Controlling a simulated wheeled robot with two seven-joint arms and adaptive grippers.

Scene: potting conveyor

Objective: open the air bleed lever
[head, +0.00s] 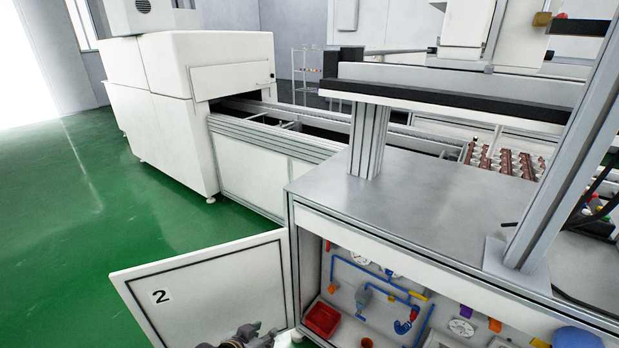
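An open cabinet (310,262) under the workbench shows blue piping (372,269) with a blue-grey fitting (363,296). A red-and-blue valve part (404,325) sits at the lower right of the piping. I cannot tell which part is the air bleed lever. My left gripper (262,335) is at the bottom edge, in front of the open door and left of the piping, apart from it. It is partly cut off, and its opening is unclear. My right gripper is out of view.
The white door (205,285) marked 2 is swung open to the left. A red bin (322,318) stands low inside the cabinet. A purple tab (495,324), a round white dial (461,327) and a blue rounded object (578,338) are farther right. Green floor (70,230) is clear at left.

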